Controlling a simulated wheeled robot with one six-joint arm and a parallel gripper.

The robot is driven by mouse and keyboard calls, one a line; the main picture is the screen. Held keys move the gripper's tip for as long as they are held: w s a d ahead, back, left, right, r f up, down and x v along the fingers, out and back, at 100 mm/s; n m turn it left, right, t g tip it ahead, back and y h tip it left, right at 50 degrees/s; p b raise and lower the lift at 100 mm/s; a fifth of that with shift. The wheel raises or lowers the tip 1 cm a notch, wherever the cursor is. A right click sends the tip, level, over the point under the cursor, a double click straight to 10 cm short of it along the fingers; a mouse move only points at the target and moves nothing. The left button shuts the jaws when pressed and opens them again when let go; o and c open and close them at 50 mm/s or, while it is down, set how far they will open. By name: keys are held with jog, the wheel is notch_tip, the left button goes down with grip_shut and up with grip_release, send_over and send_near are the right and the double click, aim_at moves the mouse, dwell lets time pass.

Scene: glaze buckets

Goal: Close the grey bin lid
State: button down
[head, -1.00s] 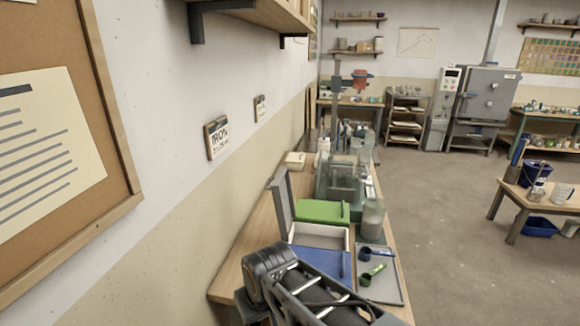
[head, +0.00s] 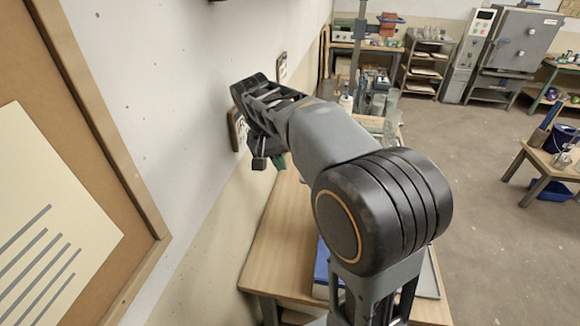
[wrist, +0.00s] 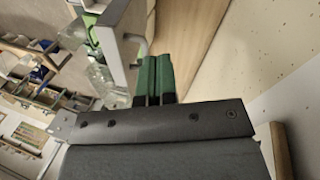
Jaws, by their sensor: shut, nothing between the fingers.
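In the wrist view, the grey bin lid (wrist: 113,45) stands raised as a narrow upright panel, with a pale handle-like piece on its side facing my fingers. My gripper (wrist: 153,62) has dark green fingers, shut together and empty. They show just right of the lid, on the wall side, and I cannot tell whether they touch it. In the head view my gripper (head: 280,162) is beside the wall, over the back of the bench. My arm hides the grey lid and its bin there.
A blue lid or bin (head: 321,263) shows partly behind my arm on the wooden bench (head: 275,240). The wall sign (head: 238,130) is close to my gripper. Clear glassware (wrist: 103,80) and a green lid (wrist: 90,20) lie beyond the grey lid. Open floor (head: 470,170) lies to the right.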

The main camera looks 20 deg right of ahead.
jog(key=w+d+f+m+p, duration=0.1)
jog(key=d+f, duration=0.2)
jog(key=f, duration=0.4)
jog(key=shift+d+f+g+h+p, duration=0.15)
jog(key=shift+g+h+p, duration=0.15)
jog(key=shift+g, duration=0.1)
jog(key=shift+d, duration=0.1)
dwell(0.4)
